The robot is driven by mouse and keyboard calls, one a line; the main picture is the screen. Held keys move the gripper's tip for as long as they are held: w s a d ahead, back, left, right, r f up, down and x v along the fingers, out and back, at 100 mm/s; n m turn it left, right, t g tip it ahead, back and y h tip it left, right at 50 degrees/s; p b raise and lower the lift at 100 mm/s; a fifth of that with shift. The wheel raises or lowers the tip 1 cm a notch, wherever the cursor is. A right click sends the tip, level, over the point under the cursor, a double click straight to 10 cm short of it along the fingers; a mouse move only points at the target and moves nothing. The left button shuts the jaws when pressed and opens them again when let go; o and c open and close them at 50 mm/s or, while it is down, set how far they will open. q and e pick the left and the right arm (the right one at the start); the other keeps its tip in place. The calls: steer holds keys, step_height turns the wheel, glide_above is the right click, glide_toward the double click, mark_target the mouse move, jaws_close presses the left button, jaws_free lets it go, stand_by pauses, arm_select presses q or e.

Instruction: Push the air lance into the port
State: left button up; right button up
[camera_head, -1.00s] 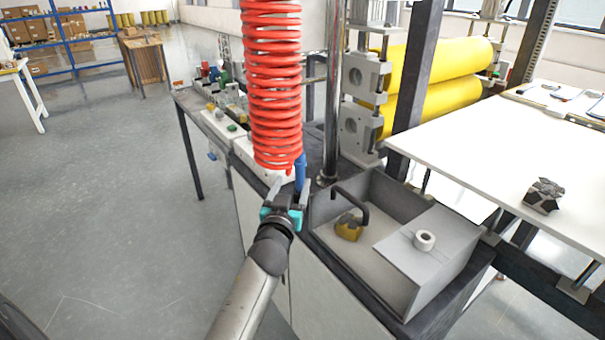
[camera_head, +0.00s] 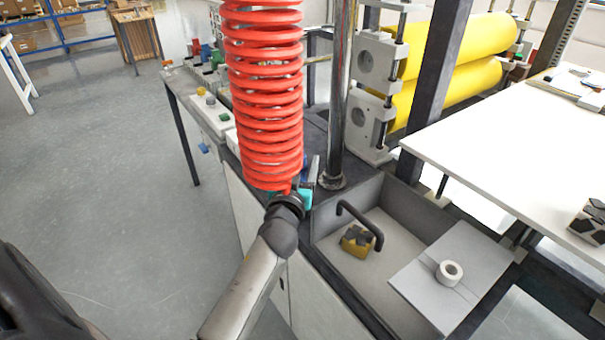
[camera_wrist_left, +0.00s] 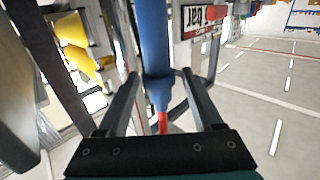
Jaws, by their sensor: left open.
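The red coiled hose (camera_head: 264,95) hangs in front of my left gripper in the head view and hides part of it. A blue lance (camera_wrist_left: 153,45) passes between the two fingers of my left gripper (camera_wrist_left: 160,78) in the left wrist view, with a red piece below it. The fingers are open on either side of it; I cannot tell if either touches it. In the head view only a sliver of blue (camera_head: 306,168) shows beside my left gripper (camera_head: 300,186). I cannot make out the port. My right gripper is out of view.
A grey open tray (camera_head: 325,240) holds a yellow block (camera_head: 356,241) under a black handle; a white tape roll (camera_head: 449,273) lies on its cover. A metal post (camera_head: 338,110) stands just right of the hose. Yellow rollers (camera_head: 455,60) and a white table (camera_head: 530,140) lie beyond.

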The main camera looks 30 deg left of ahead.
arm_select(q)
steer(key=shift+w+a, duration=0.1)
steer(key=shift+w, duration=0.2)
steer(key=shift+s, duration=0.2)
steer(key=shift+c, duration=0.7)
steer(key=c, duration=0.9)
jaws_close()
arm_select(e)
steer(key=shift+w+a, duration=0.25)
arm_select(q)
steer(key=shift+r, duration=0.1)
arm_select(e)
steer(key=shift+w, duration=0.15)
